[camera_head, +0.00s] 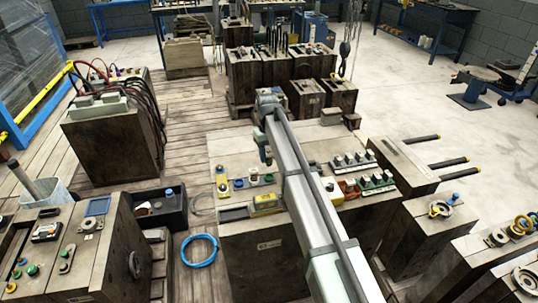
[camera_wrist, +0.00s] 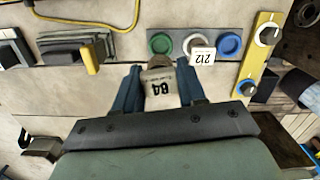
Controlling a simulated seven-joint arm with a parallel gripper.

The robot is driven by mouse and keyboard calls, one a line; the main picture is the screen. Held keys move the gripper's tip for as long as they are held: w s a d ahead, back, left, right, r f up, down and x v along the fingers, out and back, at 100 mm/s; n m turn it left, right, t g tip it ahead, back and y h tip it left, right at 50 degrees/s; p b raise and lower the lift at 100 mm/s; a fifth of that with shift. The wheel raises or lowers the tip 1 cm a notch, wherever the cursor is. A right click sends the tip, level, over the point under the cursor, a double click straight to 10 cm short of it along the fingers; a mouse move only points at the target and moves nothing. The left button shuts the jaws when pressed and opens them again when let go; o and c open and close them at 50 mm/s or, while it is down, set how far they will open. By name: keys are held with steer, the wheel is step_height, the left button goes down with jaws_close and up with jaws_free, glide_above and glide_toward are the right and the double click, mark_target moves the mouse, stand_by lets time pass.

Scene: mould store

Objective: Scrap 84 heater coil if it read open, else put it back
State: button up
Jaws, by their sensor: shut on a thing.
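The heater coil (camera_wrist: 160,88) shows in the wrist view as a pale piece with an "84" tag, between the blue fingers of my gripper (camera_wrist: 160,95). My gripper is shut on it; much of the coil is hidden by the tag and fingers. In the head view my gripper (camera_head: 265,152) is over the pale-topped block, and the coil cannot be made out. Just beyond the fingers in the wrist view is a grey strip (camera_wrist: 178,44) with green, grey and blue round places; a "212" tag (camera_wrist: 202,54) hangs at the grey one. No open reading is legible.
A yellow-cased device (camera_head: 267,203) lies on the block's near edge. A black open tray (camera_head: 176,222) holding small items stands left, beside a blue cable coil (camera_head: 199,250). Racks of small parts (camera_head: 352,160) stand to the right. A white bucket (camera_head: 62,188) is at far left.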

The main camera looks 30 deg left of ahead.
mark_target(269, 165)
steer(key=shift+m, duration=0.9)
steer(key=shift+f, duration=0.15)
steer(key=shift+f, duration=2.65)
steer(key=shift+f, duration=0.75)
steer(key=o, duration=1.7)
steer(key=shift+r, duration=0.15)
steer(key=shift+r, duration=3.65)
